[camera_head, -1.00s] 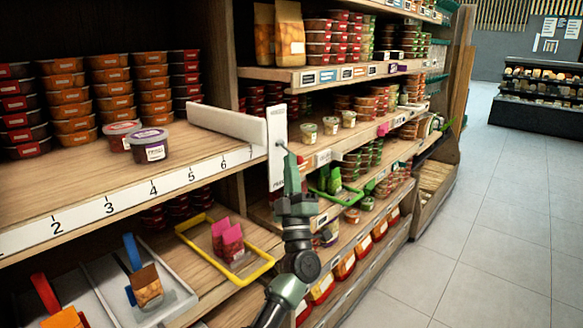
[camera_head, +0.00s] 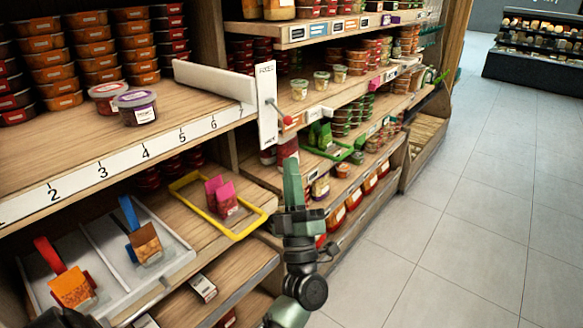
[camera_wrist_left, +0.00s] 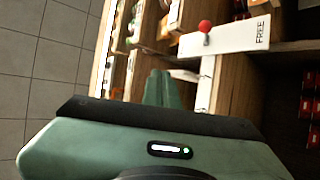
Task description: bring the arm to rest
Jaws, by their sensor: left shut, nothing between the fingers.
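My left gripper (camera_head: 291,165) is shut and empty, its green fingers together and pointing up in the head view. It is in front of the shelves, just below a white panel (camera_head: 267,100) with a red knob (camera_head: 288,120) in the head view. A gap shows between the fingertips and the knob there. In the left wrist view the shut fingers (camera_wrist_left: 163,88) point toward the shelf side. The white panel (camera_wrist_left: 235,36), marked FREE, and its red knob (camera_wrist_left: 205,26) are beyond them. My right gripper is not seen.
A numbered wooden shelf (camera_head: 200,105) holds stacked tubs and a purple-lidded jar (camera_head: 136,107). Below are a yellow-rimmed tray (camera_head: 247,229) with pink packs and a grey divided tray (camera_head: 97,240). The tiled floor (camera_head: 450,220) at right is clear.

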